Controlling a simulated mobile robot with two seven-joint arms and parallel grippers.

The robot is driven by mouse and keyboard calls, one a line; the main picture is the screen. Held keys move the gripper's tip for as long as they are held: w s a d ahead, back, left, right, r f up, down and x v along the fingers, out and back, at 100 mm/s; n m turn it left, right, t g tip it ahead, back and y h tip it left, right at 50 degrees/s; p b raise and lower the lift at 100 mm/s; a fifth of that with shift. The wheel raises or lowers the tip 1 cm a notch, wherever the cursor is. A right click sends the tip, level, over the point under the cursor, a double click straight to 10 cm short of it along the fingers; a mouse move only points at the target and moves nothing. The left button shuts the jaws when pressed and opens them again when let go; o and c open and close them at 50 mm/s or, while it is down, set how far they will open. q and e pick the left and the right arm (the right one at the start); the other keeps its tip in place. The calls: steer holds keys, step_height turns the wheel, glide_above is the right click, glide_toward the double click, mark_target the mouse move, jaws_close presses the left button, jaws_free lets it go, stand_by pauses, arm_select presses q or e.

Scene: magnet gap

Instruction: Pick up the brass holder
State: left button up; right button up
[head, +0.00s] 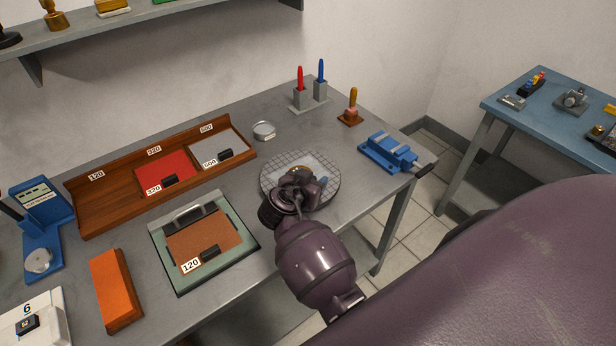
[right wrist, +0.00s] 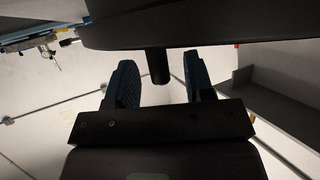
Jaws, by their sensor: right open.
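My right gripper (head: 304,182) is over the round gridded plate (head: 272,189) on the grey bench, and its wrist covers much of that plate. In the right wrist view the two fingers (right wrist: 162,82) stand apart, with a dark stub between them; I cannot tell whether it touches either finger. A small brass-coloured patch (head: 297,169) shows just behind the gripper over the plate. I cannot tell if it is the brass holder, as the gripper hides most of it. A brass-coloured piece (head: 54,14) also stands on the wall shelf. My left gripper is not in view.
A blue vise (head: 388,152) sits at the bench's right end. A wooden-handled tool (head: 352,106), a stand with red and blue sticks (head: 308,103) and a round tin (head: 264,131) are behind the plate. A wooden tray (head: 110,205) and a framed sanding board (head: 163,257) lie left.

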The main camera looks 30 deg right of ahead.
steer(key=shift+a, duration=0.15)
steer(key=shift+c, duration=0.4)
jaws_close()
steer(key=shift+r, duration=0.2)
